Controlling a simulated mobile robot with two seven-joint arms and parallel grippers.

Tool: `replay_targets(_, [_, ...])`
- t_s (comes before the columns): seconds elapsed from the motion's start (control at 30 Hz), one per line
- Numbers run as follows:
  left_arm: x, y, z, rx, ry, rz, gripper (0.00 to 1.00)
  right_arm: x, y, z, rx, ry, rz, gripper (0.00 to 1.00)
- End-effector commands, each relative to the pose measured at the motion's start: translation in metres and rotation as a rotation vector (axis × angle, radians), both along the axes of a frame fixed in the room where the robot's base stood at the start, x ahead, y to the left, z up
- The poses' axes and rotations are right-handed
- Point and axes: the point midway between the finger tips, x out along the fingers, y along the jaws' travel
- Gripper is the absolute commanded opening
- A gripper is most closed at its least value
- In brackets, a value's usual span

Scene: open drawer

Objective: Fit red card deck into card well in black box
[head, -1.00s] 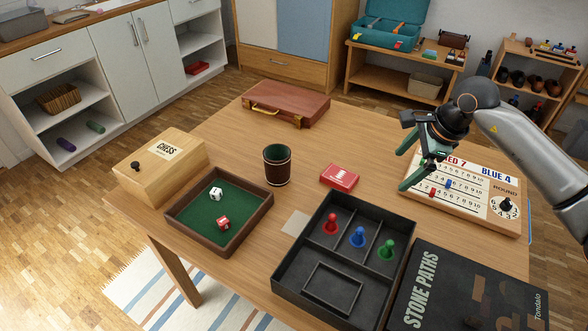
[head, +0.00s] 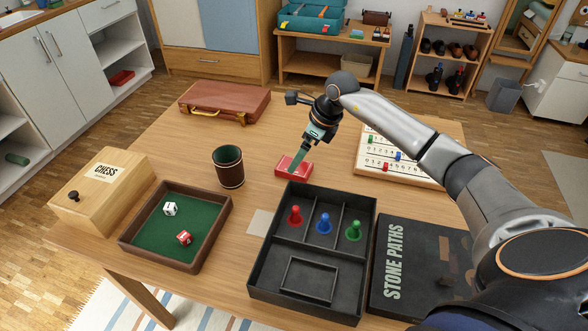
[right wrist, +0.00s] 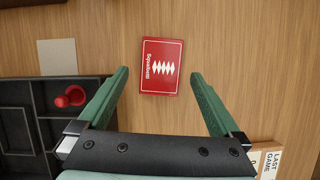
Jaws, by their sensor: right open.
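The red card deck (head: 291,168) lies flat on the table, just behind the black box (head: 366,240). It also shows in the right wrist view (right wrist: 160,66), red with a white pattern, between and ahead of my fingertips. The box holds red, blue and green pawns in its back compartments. A raised rectangular frame, the card well (head: 309,280), is empty in its front part. My right gripper (head: 298,166) is open and above the deck, with its fingers pointing down; in the right wrist view its green fingers (right wrist: 158,72) are spread wide, wider than the deck. My left gripper is not in view.
A black Stone Paths lid (head: 430,270) lies right of the box. A dice tray (head: 125,240), a leather cup (head: 229,168) and a wooden chess box (head: 120,205) stand to the left. A scoreboard (head: 425,170) lies at the right. A brown case (head: 225,100) lies behind.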

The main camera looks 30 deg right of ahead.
Motion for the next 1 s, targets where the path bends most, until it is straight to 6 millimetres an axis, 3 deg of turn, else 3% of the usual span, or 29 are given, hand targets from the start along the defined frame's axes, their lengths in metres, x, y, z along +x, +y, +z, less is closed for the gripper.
replay_targets(0.3, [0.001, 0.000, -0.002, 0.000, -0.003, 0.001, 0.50, 0.016, 0.010, -0.040, 0.002, 0.002, 0.001, 1.00])
replay_targets(1.0, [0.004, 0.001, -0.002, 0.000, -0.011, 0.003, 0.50, 0.018, 0.010, -0.047, 0.000, 0.001, 0.001, 1.00])
